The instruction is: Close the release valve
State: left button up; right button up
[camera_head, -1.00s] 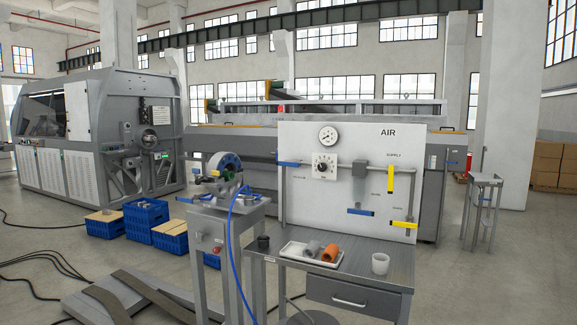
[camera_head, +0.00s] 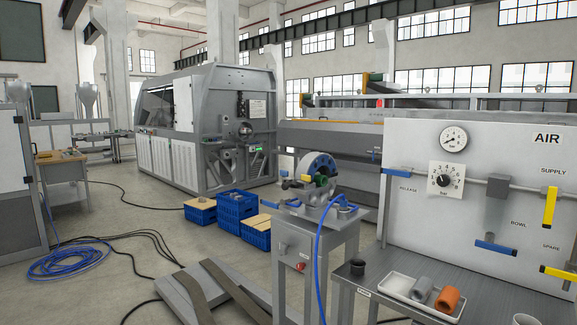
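The release valve's blue handle (camera_head: 399,171) is on the left side of the white air panel (camera_head: 420,215), above the small RELEASE label (camera_head: 409,189). The handle looks about level, in line with the pipe run. A round gauge (camera_head: 453,139) and a dial regulator (camera_head: 445,180) sit to its right. Other handles on the panel are a yellow one (camera_head: 549,207) under SUPPLY, a blue one (camera_head: 495,247) by BOWL, and a yellow one (camera_head: 558,271) by SPARE. Neither of my grippers shows in the head view.
A grey stand (camera_head: 300,250) with a clamp fixture and blue hose stands left of the panel bench. The bench holds a white tray (camera_head: 398,283) with grey and orange pieces. Ramp-like plates (camera_head: 205,290), cables and a coiled blue hose (camera_head: 68,262) lie on the floor.

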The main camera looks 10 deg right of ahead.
aim_at(403, 172)
jog(key=u, duration=0.45)
jog(key=i, duration=1.7)
jog(key=z, duration=1.1)
jog(key=i, duration=1)
jog(key=z, duration=1.1)
